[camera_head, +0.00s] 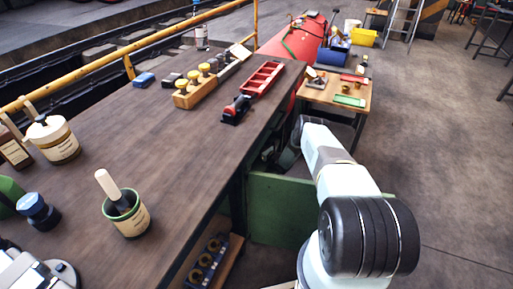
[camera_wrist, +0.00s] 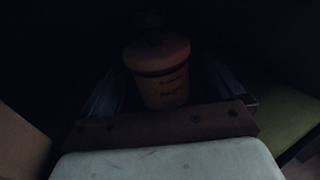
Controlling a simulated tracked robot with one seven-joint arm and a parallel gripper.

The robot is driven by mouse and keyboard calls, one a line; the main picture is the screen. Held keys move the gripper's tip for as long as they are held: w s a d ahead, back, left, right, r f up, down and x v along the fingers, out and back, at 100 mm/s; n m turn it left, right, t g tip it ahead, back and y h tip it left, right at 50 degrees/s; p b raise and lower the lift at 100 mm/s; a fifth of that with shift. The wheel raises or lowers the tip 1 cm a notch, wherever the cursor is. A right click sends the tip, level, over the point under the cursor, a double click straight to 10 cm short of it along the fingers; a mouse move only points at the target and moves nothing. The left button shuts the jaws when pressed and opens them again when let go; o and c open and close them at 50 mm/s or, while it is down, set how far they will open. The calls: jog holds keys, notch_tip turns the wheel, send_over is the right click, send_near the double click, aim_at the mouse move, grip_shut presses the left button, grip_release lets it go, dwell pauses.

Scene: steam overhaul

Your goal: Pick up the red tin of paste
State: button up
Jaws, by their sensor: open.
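My gripper (camera_wrist: 168,94) is open, with one dim finger on each side of the tin. I cannot tell whether either finger touches it. A dark knob-like shape shows above the lid, too dim to make out. In the head view my arm reaches down beside the bench, and both my gripper and the tin are hidden there.
The long workbench (camera_head: 190,130) carries a green pot with a brush (camera_head: 127,215), a cream pot (camera_head: 52,140), a red tray (camera_head: 262,78) and a wooden block (camera_head: 195,90). A green panel (camera_head: 277,210) stands below its edge. Open floor (camera_head: 440,190) lies to the right.

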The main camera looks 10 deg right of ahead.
grip_shut()
dwell(0.8)
